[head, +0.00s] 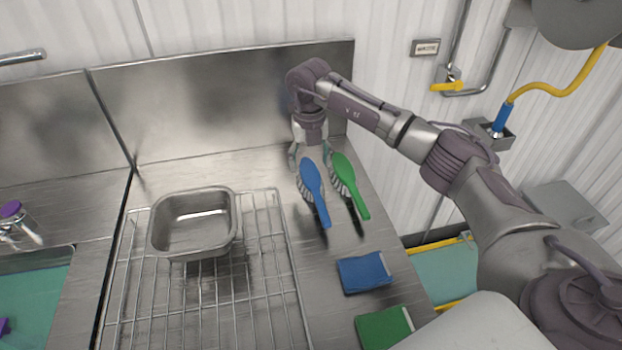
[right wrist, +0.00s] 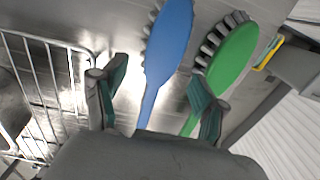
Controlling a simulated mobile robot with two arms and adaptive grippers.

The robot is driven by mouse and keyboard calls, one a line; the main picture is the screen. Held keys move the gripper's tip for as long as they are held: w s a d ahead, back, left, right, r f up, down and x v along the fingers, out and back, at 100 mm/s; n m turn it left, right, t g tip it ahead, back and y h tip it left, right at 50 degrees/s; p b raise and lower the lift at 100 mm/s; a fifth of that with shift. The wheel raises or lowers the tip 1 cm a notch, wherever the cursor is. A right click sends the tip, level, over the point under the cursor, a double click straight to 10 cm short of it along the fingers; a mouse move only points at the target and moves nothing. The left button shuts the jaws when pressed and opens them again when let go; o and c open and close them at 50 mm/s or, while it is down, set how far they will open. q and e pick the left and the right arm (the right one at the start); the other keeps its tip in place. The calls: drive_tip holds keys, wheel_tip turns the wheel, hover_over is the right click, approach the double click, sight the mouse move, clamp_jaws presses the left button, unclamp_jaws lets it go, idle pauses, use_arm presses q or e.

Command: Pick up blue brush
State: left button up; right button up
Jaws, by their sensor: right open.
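The blue brush (head: 311,178) lies on the steel counter, its head toward the back wall and its handle toward me. The green brush (head: 344,170) lies close on its right. My right gripper (head: 311,156) is open and empty at the back of the counter, by the head of the blue brush. In the right wrist view, the blue brush (right wrist: 167,48) runs between the two spread fingers of the right gripper (right wrist: 160,88). The green brush (right wrist: 235,57) is beside it, its handle partly hidden by the right finger. My left gripper is not in view.
A steel pan (head: 193,251) stands on a wire rack (head: 283,250) left of the brushes. A blue cloth (head: 364,272) and a green cloth (head: 384,328) lie nearer to me. A steel backsplash (head: 220,105) rises behind. A purple-topped item (head: 12,211) stands far left.

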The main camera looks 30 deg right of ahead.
sight(311, 177)
drive_tip(key=shift+f, duration=0.55)
drive_tip(key=f+p, duration=0.1)
drive_tip(key=f, duration=0.1)
drive_tip(key=f+p, duration=0.1)
drive_tip(key=f, duration=0.1)
drive_tip(key=shift+s+d+f, duration=0.15)
drive_tip(key=shift+s+f, duration=0.05)
drive_tip(key=shift+f, duration=0.3)
drive_tip(key=c, duration=1.2)
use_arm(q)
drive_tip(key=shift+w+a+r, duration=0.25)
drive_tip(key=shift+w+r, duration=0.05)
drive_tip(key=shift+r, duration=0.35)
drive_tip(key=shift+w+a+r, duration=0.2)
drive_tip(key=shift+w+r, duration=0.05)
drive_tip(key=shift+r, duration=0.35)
use_arm(e)
drive_tip(key=shift+c, duration=0.5)
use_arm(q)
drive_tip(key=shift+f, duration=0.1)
use_arm(e)
drive_tip(key=shift+r, duration=0.15)
